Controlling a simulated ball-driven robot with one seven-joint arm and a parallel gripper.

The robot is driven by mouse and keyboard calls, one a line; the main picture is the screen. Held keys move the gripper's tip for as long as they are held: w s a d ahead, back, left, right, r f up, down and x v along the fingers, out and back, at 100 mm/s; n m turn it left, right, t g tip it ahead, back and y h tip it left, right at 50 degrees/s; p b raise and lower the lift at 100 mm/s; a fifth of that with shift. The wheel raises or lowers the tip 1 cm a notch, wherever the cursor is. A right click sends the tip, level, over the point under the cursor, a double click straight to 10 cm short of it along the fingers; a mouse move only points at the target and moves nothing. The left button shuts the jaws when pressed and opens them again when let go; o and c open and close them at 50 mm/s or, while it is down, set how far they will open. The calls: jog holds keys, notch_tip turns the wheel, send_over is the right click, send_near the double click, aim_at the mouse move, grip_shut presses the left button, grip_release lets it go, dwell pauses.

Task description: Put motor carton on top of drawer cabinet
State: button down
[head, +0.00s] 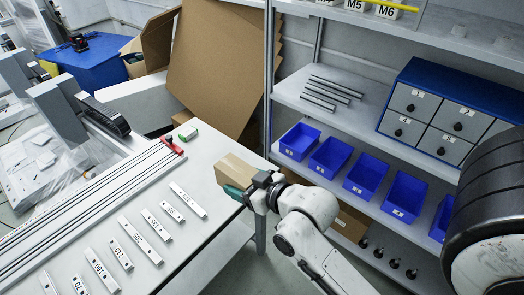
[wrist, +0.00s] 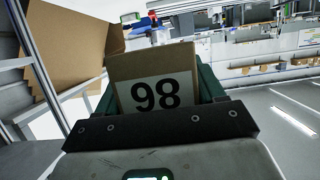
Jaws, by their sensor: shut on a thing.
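My gripper (head: 240,190) is shut on a small brown carton (head: 232,170), above or beside the white bench's right edge. In the wrist view the carton (wrist: 150,68) sits between my two green fingers and shows a white label with "98". I take it to be the motor carton. The drawer cabinet (head: 398,112), blue with grey drawer fronts marked with numbers and black knobs, stands on the upper shelf at the right. Its blue top (head: 465,85) looks bare. The carton is well left of the cabinet and apart from it.
Several blue bins (head: 330,157) stand on the lower shelf. Metal bars (head: 332,89) lie left of the cabinet. A shelf (head: 440,40) with label plates runs above. A shelf post (head: 268,80) and large cardboard sheets (head: 215,60) stand behind. Numbered strips (head: 145,240) lie on the bench.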

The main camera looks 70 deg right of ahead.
jog(key=shift+s+r, duration=0.15)
jog(key=shift+r, duration=0.05)
